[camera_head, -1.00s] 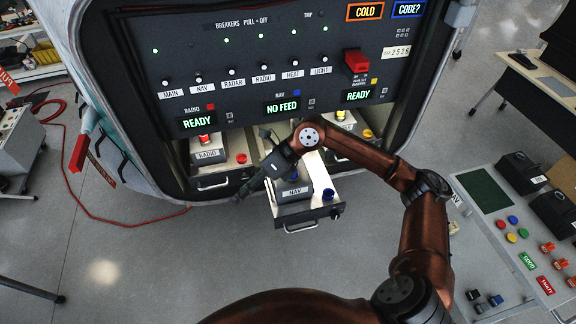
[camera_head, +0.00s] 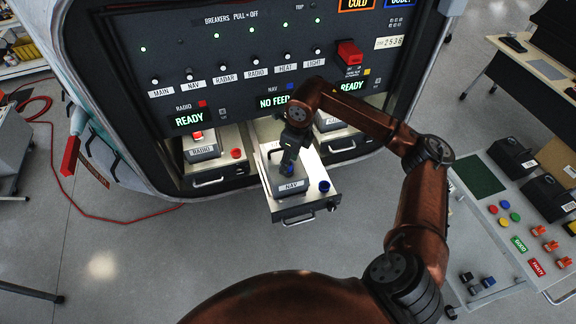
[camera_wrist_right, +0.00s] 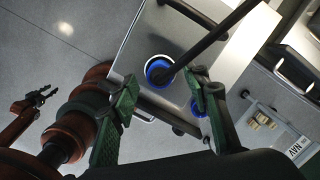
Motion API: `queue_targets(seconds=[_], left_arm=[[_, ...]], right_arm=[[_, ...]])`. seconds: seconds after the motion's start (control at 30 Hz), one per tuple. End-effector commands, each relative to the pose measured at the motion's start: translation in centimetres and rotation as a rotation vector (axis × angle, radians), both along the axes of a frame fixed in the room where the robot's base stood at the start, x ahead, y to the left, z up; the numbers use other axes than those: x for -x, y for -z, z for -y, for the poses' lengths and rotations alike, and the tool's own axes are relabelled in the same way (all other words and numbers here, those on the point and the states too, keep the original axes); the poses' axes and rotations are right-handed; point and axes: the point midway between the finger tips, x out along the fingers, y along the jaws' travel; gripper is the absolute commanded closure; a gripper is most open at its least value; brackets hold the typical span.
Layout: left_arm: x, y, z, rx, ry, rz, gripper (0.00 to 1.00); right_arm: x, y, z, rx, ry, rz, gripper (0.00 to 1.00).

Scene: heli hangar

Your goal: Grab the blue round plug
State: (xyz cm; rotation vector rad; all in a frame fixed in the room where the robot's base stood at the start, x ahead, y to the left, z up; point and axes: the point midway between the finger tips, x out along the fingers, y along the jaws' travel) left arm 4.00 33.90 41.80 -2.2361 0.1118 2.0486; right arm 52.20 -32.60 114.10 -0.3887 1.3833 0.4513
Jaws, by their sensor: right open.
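The NAV drawer (camera_head: 306,206) is pulled out with a grey NAV box (camera_head: 296,188) in it. A blue round plug (camera_head: 289,170) sits on top of the box. In the right wrist view the plug (camera_wrist_right: 158,70) shows a pale ring and a dark cable or rod. My right gripper (camera_head: 287,166) points down over the box, its green fingers (camera_wrist_right: 163,97) open and apart, with nothing visibly held; the plug is ahead between them. Contact cannot be told. A second blue round piece (camera_head: 324,186) stands on the drawer's right side, partly hidden by a finger in the wrist view (camera_wrist_right: 197,108). My left gripper (camera_wrist_right: 41,96) looks open and empty, far off.
The panel (camera_head: 245,60) with switches and a NO FEED display rises above the drawers. The RADIO drawer (camera_head: 215,165) with a red knob is to the left. A console with coloured buttons (camera_head: 509,212) stands at the right. The floor in front is clear.

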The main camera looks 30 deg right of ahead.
Motion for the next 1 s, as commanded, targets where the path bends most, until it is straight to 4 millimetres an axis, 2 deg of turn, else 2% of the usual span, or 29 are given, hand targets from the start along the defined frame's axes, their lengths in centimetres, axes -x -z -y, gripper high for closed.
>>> queue_targets(seconds=[0.1, 0.33, 0.9, 1.0], left_arm=[[-0.17, -0.19, 0.01, 0.000, 0.000, 0.002, 0.68], [-0.46, -0.16, 0.01, 0.001, 0.001, 0.006, 0.68], [-0.53, -0.17, -0.01, 0.000, 0.001, 0.007, 0.68], [-0.52, -0.17, -0.02, 0.000, 0.001, 0.007, 0.68]], right_arm=[[-0.15, 0.80, -0.14, 0.000, -0.001, 0.000, 0.57], [-0.18, 0.92, -0.14, 0.000, -0.002, 0.001, 0.58], [-0.17, 0.88, -0.14, -0.001, -0.002, 0.000, 0.97], [-0.17, 0.86, -0.14, 0.000, -0.002, 0.001, 1.00]])
